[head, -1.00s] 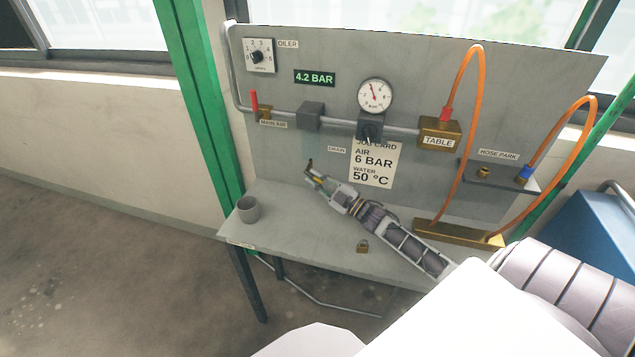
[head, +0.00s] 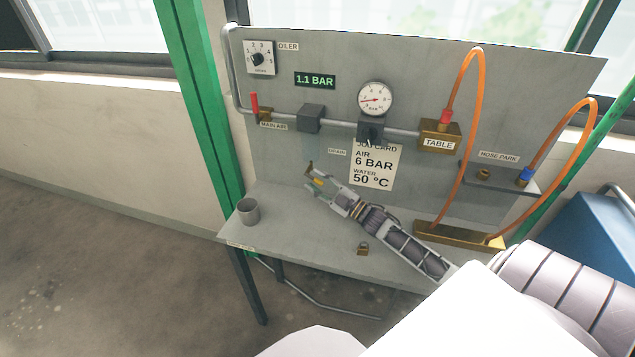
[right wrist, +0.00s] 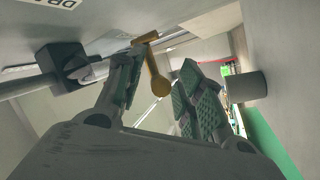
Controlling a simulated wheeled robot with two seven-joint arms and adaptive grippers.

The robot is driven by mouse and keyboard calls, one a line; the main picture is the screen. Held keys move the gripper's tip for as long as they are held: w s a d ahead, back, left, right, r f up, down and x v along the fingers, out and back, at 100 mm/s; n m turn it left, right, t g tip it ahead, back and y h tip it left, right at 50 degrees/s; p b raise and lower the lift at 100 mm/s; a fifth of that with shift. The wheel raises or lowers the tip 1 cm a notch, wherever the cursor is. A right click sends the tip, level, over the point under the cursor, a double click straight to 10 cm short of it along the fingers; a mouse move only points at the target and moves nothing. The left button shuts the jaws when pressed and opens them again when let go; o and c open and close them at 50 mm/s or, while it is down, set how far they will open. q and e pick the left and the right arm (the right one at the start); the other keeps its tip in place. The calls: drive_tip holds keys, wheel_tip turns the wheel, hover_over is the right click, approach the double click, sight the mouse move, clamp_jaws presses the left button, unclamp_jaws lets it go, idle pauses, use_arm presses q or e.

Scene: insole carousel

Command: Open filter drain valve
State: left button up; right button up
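The filter is a grey block (head: 311,117) on the pipe. Below it, the small drain valve (head: 310,166) shows dark at the tip of my right gripper (head: 318,182). In the right wrist view the drain valve's brass lever (right wrist: 159,84) hangs between the two fingers of my right gripper (right wrist: 162,78). The fingers stand apart, with the left finger close to the lever; I cannot tell whether it touches. The DRAIN label (head: 337,152) is on the panel to the right. The digital display (head: 315,80) reads 1.1 BAR. My left gripper is not in view.
The red main air handle (head: 254,103) stands upright at left. The regulator (head: 371,130) and gauge (head: 375,98) are right of the filter. A grey cup (head: 248,211) and a padlock (head: 363,249) are on the bench (head: 300,228). Orange hoses (head: 466,130) loop at right.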

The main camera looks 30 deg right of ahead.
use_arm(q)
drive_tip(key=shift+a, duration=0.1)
use_arm(e)
drive_tip(key=v, duration=1.1)
drive_tip(key=shift+s, duration=0.35)
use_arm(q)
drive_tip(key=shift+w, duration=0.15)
use_arm(e)
drive_tip(key=shift+d, duration=0.15)
